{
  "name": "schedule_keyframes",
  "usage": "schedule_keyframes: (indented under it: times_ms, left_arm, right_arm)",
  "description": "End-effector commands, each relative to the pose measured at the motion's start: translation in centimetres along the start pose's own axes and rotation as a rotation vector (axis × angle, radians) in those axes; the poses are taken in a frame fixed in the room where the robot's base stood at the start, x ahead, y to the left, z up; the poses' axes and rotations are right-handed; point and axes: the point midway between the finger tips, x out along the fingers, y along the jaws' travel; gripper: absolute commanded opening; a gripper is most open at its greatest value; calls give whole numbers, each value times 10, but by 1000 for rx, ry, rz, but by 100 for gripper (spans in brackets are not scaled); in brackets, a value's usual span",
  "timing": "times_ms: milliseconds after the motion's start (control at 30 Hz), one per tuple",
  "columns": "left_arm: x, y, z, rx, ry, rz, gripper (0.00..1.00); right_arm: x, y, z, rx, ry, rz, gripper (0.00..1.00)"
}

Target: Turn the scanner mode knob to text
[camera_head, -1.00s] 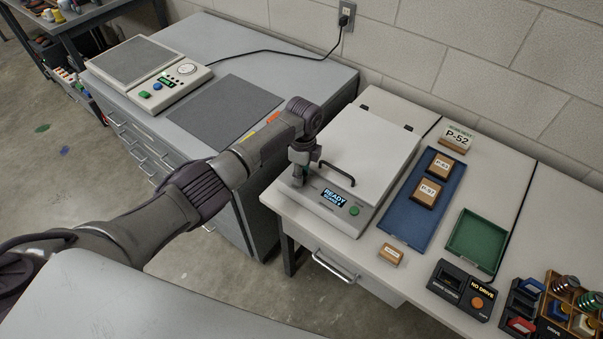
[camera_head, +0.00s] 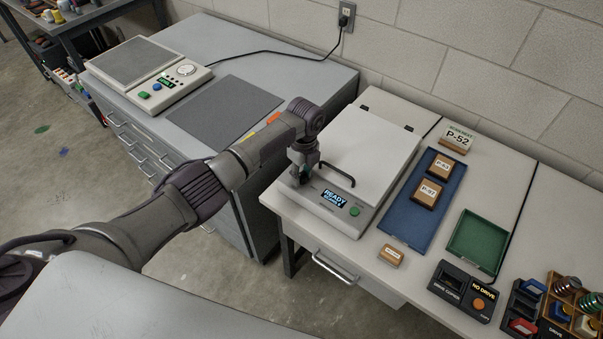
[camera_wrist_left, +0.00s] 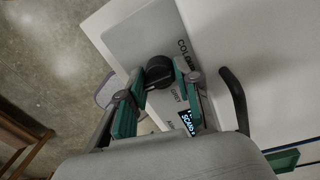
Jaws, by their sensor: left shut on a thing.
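The flatbed scanner (camera_head: 372,150) stands on the right bench with its white lid down. Its front panel has a lit display (camera_head: 335,198) reading READY, with a smaller line I cannot read, and a green button (camera_head: 355,211). My left gripper (camera_head: 301,176) is at the panel's left end. In the left wrist view its green-padded fingers close on both sides of the round black mode knob (camera_wrist_left: 158,73). Labels beside the knob include COLO… and what looks like GREY; the gripper covers others. The knob's pointer direction is not clear. My right gripper is not in view.
The scanner's dark lid handle (camera_head: 338,172) rises close beside my left gripper. To the right are a blue tray (camera_head: 404,225) with labelled blocks, a green tray (camera_head: 478,240), a small wooden block (camera_head: 391,255) and a drive copier (camera_head: 461,290). A grey cabinet (camera_head: 240,60) stands left.

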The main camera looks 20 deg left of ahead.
Motion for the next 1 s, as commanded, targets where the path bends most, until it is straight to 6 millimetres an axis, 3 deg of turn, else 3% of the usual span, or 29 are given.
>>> schedule_keyframes:
  times_ms: [200,233,267,667,1000]
  left_arm:
    - [-2,-1,0,2,-1,-4,0]
    - [-2,-2,0,2,-1,-4,36]
    - [-2,-2,0,2,-1,-4,41]
    - [-7,-1,0,0,-1,-4,43]
    - [-72,-2,0,2,-2,-7,43]
  right_arm:
    - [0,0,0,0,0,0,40]
    - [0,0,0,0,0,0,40]
    - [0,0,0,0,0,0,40]
    - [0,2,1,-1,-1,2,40]
    - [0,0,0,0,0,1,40]
